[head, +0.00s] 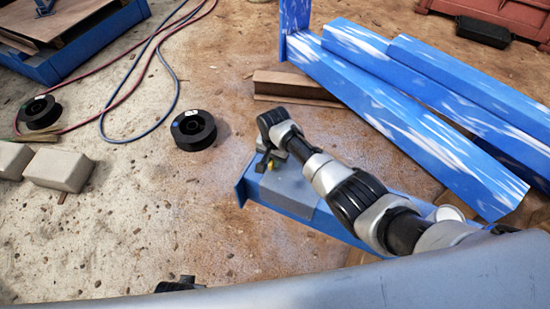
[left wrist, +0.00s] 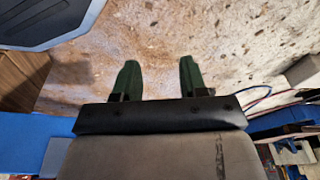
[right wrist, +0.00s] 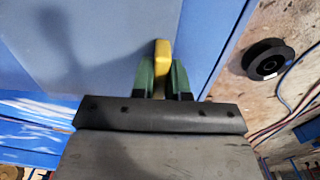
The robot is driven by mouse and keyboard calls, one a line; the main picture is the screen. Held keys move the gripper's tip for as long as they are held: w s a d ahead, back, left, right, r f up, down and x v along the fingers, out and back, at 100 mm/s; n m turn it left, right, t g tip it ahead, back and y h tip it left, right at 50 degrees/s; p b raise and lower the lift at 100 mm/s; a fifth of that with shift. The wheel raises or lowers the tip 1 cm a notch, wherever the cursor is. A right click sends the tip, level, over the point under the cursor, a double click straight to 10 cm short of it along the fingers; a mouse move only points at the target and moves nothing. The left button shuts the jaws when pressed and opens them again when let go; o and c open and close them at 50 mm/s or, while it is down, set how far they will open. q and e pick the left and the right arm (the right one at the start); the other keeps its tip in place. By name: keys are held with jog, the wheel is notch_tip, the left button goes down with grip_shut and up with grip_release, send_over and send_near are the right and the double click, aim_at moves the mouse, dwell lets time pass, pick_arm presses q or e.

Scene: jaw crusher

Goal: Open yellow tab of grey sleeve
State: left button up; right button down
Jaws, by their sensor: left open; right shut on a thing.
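The grey sleeve (head: 288,187) sits around the blue beam (head: 345,232) on the floor, in the middle of the head view. Its yellow tab (head: 260,181) shows as a small spot under my right gripper (head: 266,165). In the right wrist view the yellow tab (right wrist: 162,56) stands between the two green fingers of my right gripper (right wrist: 162,80), which are shut on it. The grey sleeve's surface (right wrist: 80,45) fills the upper left there. My left gripper (left wrist: 154,78) is open and empty in the left wrist view, with floor beyond its fingers.
Black spools (head: 194,130) lie on the floor left of the beam, near red and blue hoses (head: 128,88). Blue and white beams (head: 430,105) are stacked at the right. A brown beam (head: 292,86) lies behind my right gripper. Concrete blocks (head: 58,170) are at left.

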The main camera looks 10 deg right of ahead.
jog(key=c, duration=1.1)
grip_release()
jog(key=shift+r, duration=0.15)
notch_tip(320, 180, up, 9)
jog(key=p, duration=0.4)
jog(key=shift+r, duration=0.1)
pick_arm(q)
jog(key=s+a+f+g, duration=0.1)
jog(key=s+f, duration=0.8)
jog(key=shift+s+a, duration=0.3)
jog(key=shift+s, duration=0.1)
pick_arm(e)
jog(key=shift+r, duration=0.65)
